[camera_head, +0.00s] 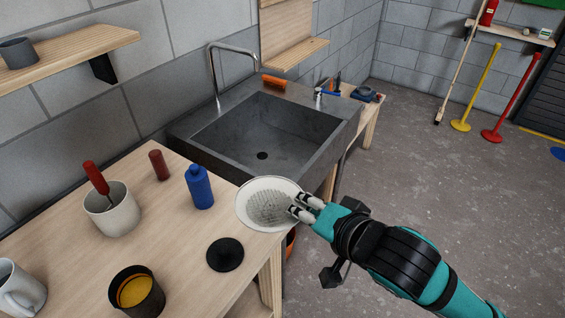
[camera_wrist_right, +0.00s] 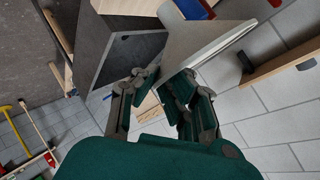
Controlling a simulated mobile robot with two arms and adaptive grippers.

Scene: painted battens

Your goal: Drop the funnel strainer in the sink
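The funnel strainer (camera_head: 265,205) is a round white bowl with a grey mesh inside. It is at the front right corner of the wooden table, in front of the sink. My right gripper (camera_head: 304,207) is closed on its right rim and holds it. In the right wrist view the strainer (camera_wrist_right: 205,42) is a pale grey shape whose edge runs between the fingertips (camera_wrist_right: 163,84). The sink (camera_head: 308,117) is a dark grey basin with a drain hole, behind the strainer. It looks empty. My left gripper is not in view.
The table (camera_head: 200,240) holds a cup with a red-handled tool (camera_head: 112,212), a red cylinder (camera_head: 158,165), a blue bottle (camera_head: 199,187), a black disc (camera_head: 225,254), and a dark cup (camera_head: 136,292). A faucet (camera_head: 215,70) and orange brush (camera_head: 274,82) are at the sink's back.

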